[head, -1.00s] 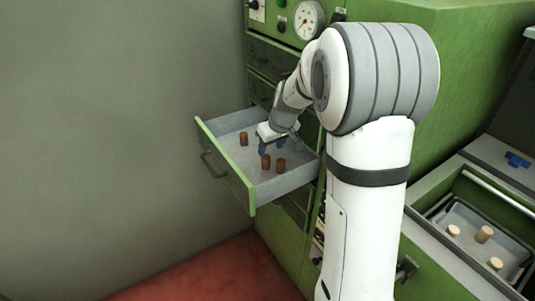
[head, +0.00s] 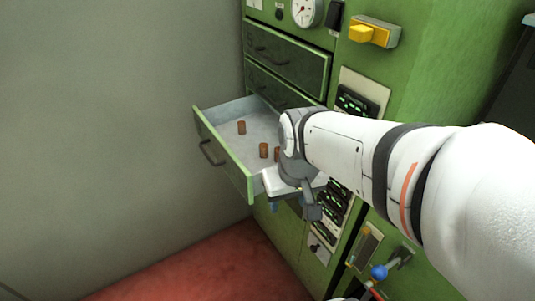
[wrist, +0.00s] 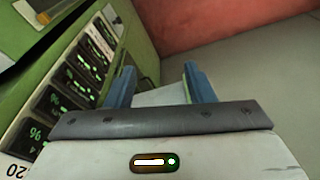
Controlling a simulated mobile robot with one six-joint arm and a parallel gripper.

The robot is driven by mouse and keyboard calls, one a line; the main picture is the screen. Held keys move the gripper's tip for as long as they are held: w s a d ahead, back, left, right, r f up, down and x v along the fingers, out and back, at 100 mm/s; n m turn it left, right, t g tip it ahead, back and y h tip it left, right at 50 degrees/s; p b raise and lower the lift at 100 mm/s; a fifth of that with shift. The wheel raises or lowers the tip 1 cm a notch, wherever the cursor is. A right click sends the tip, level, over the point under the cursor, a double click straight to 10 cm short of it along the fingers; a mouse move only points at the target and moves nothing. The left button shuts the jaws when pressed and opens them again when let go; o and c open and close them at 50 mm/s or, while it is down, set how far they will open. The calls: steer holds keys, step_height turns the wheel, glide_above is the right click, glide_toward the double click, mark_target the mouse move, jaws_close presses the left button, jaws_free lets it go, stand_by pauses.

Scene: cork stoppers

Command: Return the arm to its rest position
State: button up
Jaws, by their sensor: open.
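My gripper (wrist: 160,82) shows in the wrist view with two blue fingers apart and nothing between them. In the head view my arm reaches in from the right. The gripper's white body hangs at the right front corner of the open drawer (head: 226,157), with a blue fingertip showing below it. The drawer holds brown corks: one cork (head: 241,127) toward the back left, another cork (head: 263,150) nearer the middle, and a third cork (head: 277,154) partly hidden by my wrist.
The green cabinet (head: 425,60) carries a gauge (head: 306,12), a yellow switch (head: 361,34), lit panels and a blue-knobbed lever (head: 379,272). Closed drawers (head: 285,60) sit above the open one. The grey wall and red floor (head: 190,275) at left are free.

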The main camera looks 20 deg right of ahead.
steer(key=shift+s+f, duration=0.2)
steer(key=shift+s, duration=0.4)
steer(key=shift+r, duration=0.1)
